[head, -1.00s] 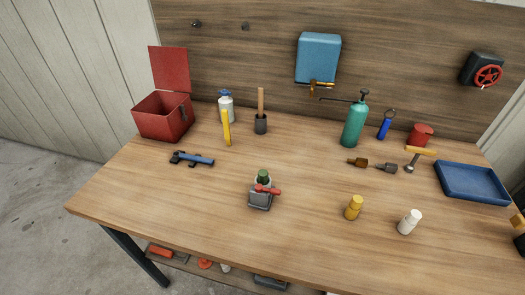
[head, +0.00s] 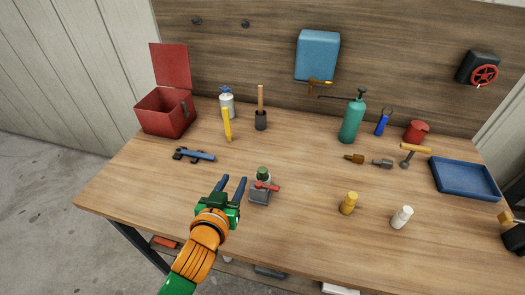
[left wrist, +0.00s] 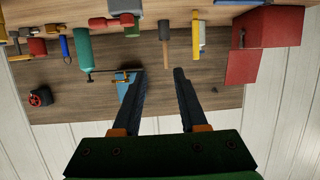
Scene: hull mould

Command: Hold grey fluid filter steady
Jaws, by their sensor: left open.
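A small grey unit (head: 260,196) stands upright near the middle of the workbench. It has a dark green top (head: 263,173) and a red handle (head: 267,186) across it; I take it to be the grey fluid filter and its holder, though where one ends and the other begins is too small to tell. My left gripper (head: 232,185) is open and empty, just left of this unit in the head view, its two dark fingers pointing toward the back of the bench. In the left wrist view the open fingers (left wrist: 160,72) have nothing between them. My right gripper is not in view.
A blue clamp-like tool (head: 196,155) and a red open toolbox (head: 165,110) lie to the left. A yellow bottle (head: 349,203), a white bottle (head: 401,217) and a blue tray (head: 465,180) are to the right. The bench front is mostly clear.

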